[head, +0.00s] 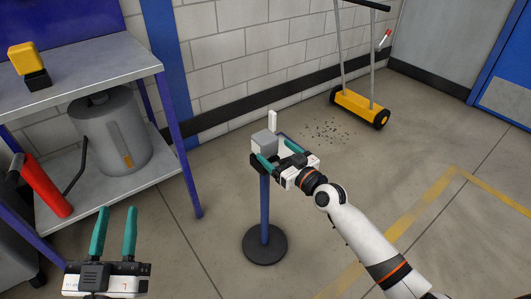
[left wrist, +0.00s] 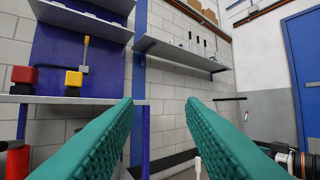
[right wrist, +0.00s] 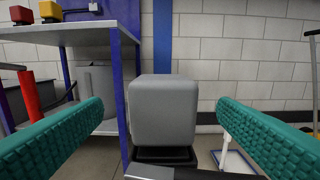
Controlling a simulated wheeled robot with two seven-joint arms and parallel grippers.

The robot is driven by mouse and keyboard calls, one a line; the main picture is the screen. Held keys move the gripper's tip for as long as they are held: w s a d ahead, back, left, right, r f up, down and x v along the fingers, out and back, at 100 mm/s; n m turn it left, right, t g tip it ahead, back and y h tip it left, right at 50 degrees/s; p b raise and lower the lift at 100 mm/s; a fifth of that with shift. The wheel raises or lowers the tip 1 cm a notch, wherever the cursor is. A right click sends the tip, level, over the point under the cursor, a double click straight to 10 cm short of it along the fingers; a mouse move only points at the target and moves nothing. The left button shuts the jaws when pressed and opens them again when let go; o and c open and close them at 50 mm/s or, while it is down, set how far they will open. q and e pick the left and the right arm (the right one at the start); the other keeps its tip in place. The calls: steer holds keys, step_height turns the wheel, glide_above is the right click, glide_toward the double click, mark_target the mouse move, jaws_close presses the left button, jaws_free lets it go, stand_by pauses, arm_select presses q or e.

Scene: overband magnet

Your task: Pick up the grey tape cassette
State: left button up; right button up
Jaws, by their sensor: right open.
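The grey tape cassette (head: 264,141), a block with rounded edges, sits upright in a small black holder on top of a blue post with a round black foot. It fills the middle of the right wrist view (right wrist: 162,112). My right gripper (head: 272,148) is open at the cassette. In the right wrist view its teal fingers show on either side of the block, with gaps on both sides. How deep the block lies between the fingers is hard to tell. My left gripper (head: 118,209) is open and empty, low at the left, far from the cassette.
A workbench (head: 75,75) at the left bears a yellow block on a black base (head: 27,62). A grey canister (head: 110,130) and a red cylinder (head: 45,187) are on its lower shelf. A yellow wheeled magnet sweeper (head: 358,108) stands behind dark bits. Floor at right is open.

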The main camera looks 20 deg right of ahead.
mark_target(265, 138)
steer(key=shift+w+a, duration=0.2)
steer(key=shift+w, duration=0.5)
steer(key=x, duration=0.3)
steer(key=b+x, duration=0.1)
steer(key=shift+w+r, duration=0.2)
steer(key=shift+r, duration=0.1)
steer(key=shift+w+a, duration=0.1)
steer(key=shift+w, duration=0.3)
steer(key=c, duration=1.1)
steer(key=shift+r, duration=0.1)
steer(key=shift+c, duration=0.5)
arm_select(q)
steer(key=s+r+t, duration=0.2)
steer(key=r, duration=0.1)
steer(key=s+r+t+h, duration=0.1)
steer(key=t, duration=0.1)
steer(key=shift+r, duration=0.2)
steer(key=shift+w, duration=0.15)
arm_select(e)
steer(key=shift+r, duration=0.1)
